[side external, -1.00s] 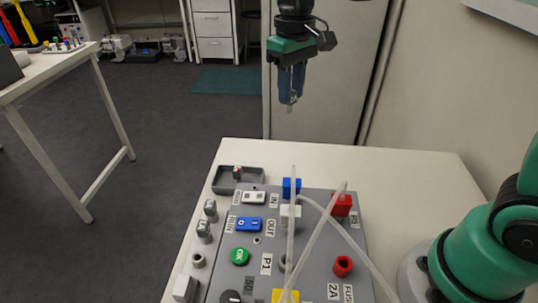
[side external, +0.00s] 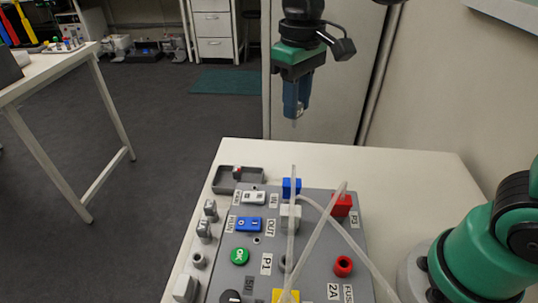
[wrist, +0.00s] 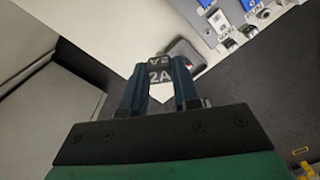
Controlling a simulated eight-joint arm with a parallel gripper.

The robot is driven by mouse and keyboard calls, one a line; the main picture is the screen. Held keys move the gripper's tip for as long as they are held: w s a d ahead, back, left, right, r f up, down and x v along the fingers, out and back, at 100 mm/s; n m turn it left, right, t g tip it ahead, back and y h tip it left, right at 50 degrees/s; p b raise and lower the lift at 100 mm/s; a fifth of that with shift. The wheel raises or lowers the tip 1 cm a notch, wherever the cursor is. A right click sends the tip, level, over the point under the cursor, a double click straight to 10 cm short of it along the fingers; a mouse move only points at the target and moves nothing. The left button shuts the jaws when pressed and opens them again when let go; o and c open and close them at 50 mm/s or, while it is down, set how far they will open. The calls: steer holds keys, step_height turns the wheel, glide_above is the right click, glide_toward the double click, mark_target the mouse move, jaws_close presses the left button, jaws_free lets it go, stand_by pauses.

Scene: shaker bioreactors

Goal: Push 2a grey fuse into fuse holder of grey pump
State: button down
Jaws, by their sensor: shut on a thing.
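My gripper (side external: 296,108) is high above the far end of the table, pointing down, with blue fingers. It is shut on the grey fuse, whose small pale tip (side external: 295,123) sticks out below the fingers. In the wrist view the fuse (wrist: 159,76) shows its "2A" label between the fingers. The grey pump (side external: 320,238) is a panel on the table, nearer the camera than the gripper. Its fuse holder (side external: 343,266) is a red ring with a dark opening beside the label "FUSE 2A". The gripper is well apart from the holder.
Pale tubes (side external: 318,238) rise and cross over the pump near the holder. A red block (side external: 341,205) and blue block (side external: 291,187) stand up from the panel. A small dark tray (side external: 224,186) lies at the table's far left. The table's far right is clear.

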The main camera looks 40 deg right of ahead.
steer(key=shift+s+a+f+n, duration=1.05)
steer(key=shift+s+a+n, duration=0.2)
steer(key=shift+s, duration=1.7)
steer(key=shift+s+a+f+n, duration=1.1)
steer(key=shift+s+a, duration=0.2)
steer(key=shift+s, duration=1.65)
steer(key=shift+s+a+f+n, duration=1)
steer(key=shift+s+a+n, duration=0.3)
steer(key=shift+s, duration=1.65)
steer(key=shift+f, duration=1.3)
steer(key=c, duration=0.6)
jaws_free()
steer(key=shift+r, duration=2.8)
